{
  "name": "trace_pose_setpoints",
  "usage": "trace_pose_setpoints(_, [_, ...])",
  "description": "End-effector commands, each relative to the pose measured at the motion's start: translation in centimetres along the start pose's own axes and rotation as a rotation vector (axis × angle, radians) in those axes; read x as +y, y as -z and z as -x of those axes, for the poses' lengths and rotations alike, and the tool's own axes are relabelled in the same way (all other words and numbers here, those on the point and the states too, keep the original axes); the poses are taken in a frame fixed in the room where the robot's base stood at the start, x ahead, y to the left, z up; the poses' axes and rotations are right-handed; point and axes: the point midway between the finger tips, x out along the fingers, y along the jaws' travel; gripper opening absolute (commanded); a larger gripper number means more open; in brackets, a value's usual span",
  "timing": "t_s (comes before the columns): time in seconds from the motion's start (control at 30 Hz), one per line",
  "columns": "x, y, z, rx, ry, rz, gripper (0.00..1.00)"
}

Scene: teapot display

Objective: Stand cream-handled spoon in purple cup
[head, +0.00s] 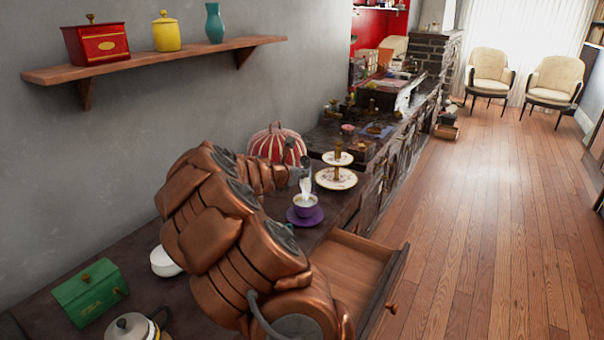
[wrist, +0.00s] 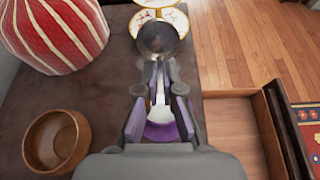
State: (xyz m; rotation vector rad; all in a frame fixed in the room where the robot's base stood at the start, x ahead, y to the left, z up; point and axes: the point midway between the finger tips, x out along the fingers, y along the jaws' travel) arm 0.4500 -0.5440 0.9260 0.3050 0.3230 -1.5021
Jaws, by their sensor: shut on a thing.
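The purple cup (head: 305,211) stands upright on a purple saucer (head: 318,217) on the dark counter. In the wrist view the purple cup (wrist: 160,133) shows partly between and beneath my fingers. My gripper (wrist: 160,103) is shut on the cream-handled spoon (wrist: 160,88). The spoon's pale handle points down toward the cup, and its dark, round bowl is at the upper end. In the head view my gripper (head: 303,181) is right above the cup, and the pale handle overlaps the cup's mouth. Whether the handle touches the cup's inside is hidden.
A red-striped round thing (head: 278,143) stands behind my arm, and a tiered plate stand (head: 337,180) beyond the cup. A brown wooden bowl (wrist: 56,140) is left of my gripper. An open drawer (head: 355,270) juts out at the right.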

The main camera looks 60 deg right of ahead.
Motion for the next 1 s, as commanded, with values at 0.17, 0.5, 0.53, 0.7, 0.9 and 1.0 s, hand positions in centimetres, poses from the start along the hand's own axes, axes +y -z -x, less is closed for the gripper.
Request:
trace_pose_setpoints(0.17, [0.0,1.4,-0.6,0.0,0.0,0.0,0.0])
trace_pose_setpoints(0.5, [0.0,3.3,-1.4,0.0,0.001,0.001,0.0])
trace_pose_setpoints(0.53, [0.0,3.5,-1.5,0.0,0.001,0.002,0.0])
trace_pose_setpoints(0.7, [0.0,4.5,-1.9,0.0,0.001,0.0,0.0])
trace_pose_setpoints(0.9, [0.0,5.6,-2.4,0.0,0.001,0.001,0.0])
trace_pose_setpoints(1.0, [0.0,6.0,-2.6,-0.001,0.001,0.001,0.0])
